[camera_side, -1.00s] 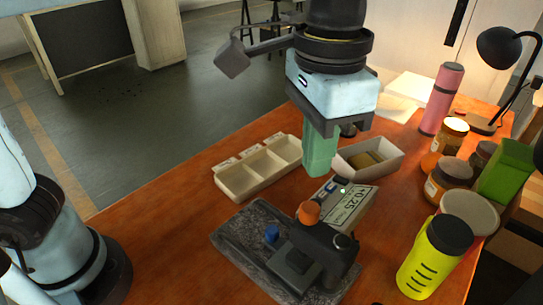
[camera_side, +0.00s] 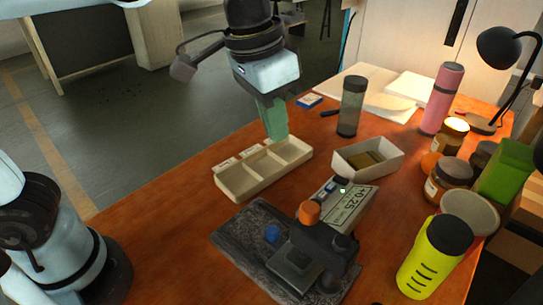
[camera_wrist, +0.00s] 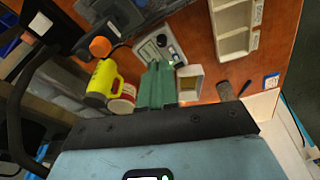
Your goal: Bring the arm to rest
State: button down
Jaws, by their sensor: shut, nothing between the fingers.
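My gripper (camera_side: 277,134) has green fingers, held together with nothing between them. In the side view the fingertips overlap the back edge of the three-compartment tray (camera_side: 238,185); I cannot tell the height gap exactly, but they look above it. In the wrist view my gripper (camera_wrist: 160,66) points toward the grey device with a display and the small box. The tray's visible compartments look empty. My arm's upper links run out of the top of the side view.
A small white box (camera_side: 342,167) holds brownish pieces. A grey device (camera_side: 347,210) and a black fixture with an orange knob (camera_side: 309,213) stand in front. A dark tumbler (camera_side: 351,108), pink bottle (camera_side: 441,98), jars and yellow bottle (camera_side: 432,262) stand right. The table's left front is bare.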

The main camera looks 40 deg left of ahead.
jog(key=s+a+f+n+t, duration=0.1)
jog(key=a+f+n+t, duration=0.1)
jog(key=a+f, duration=0.3)
jog(key=s+a+f+n+t+y, duration=0.1)
jog(key=a+f, duration=0.4)
jog(key=a, duration=0.6)
jog(key=shift+a+n+t, duration=0.4)
jog(key=shift+n+t, duration=0.1)
jog(key=shift+t, duration=0.6)
